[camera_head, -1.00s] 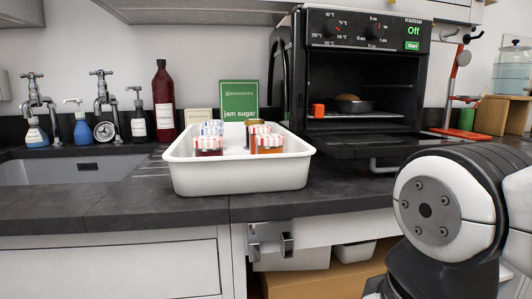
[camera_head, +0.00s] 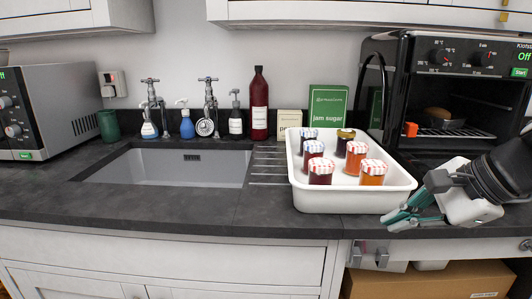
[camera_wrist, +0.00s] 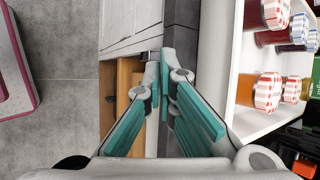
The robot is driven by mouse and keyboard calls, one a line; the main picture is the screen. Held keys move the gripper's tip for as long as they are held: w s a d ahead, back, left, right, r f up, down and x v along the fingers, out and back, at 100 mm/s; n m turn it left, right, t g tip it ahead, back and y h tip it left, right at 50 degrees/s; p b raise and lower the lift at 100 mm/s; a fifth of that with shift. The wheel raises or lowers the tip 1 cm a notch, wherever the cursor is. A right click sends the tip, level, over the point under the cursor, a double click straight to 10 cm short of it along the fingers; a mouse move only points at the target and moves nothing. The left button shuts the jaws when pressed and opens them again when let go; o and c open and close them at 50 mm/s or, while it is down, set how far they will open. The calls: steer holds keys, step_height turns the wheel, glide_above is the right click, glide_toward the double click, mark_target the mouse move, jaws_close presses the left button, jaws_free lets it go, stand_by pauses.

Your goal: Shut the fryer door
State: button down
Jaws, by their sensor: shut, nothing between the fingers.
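The fryer (camera_head: 455,50) is a black oven with dials and a green "Off" display at the right of the head view. Its cavity is open to view, with a rack, a dark pan with a brown item (camera_head: 437,113) and a small orange block inside. The door's dark surface (camera_head: 425,158) appears folded down below the opening, mostly hidden by my arm. My gripper (camera_head: 400,218) is in front of the counter edge, below and left of the fryer, apart from the door. Its teal fingers (camera_wrist: 163,68) are shut and empty in the wrist view.
A white tray (camera_head: 330,198) of several jars stands left of the fryer, close to my gripper; it also shows in the wrist view (camera_wrist: 240,110). A sink (camera_head: 170,168) and a microwave (camera_head: 45,110) lie further left. Open floor (camera_wrist: 60,70) shows in the wrist view.

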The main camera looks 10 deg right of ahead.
steer(key=d+m+t+h, duration=0.2)
steer(key=d+m+t, duration=0.2)
steer(key=d+m, duration=0.85)
steer(key=m+t+h, duration=0.3)
steer(key=m+h, duration=0.2)
steer(key=m, duration=0.3)
glide_toward(515, 219)
step_height(515, 219, up, 4)
steer(key=b+x, duration=0.1)
steer(key=x, duration=0.4)
steer(key=b+x, duration=0.1)
steer(key=x, duration=0.4)
steer(key=shift+a+f, duration=0.1)
steer(key=shift+f, duration=0.15)
steer(key=shift+r+g, duration=0.1)
steer(key=shift+g, duration=0.2)
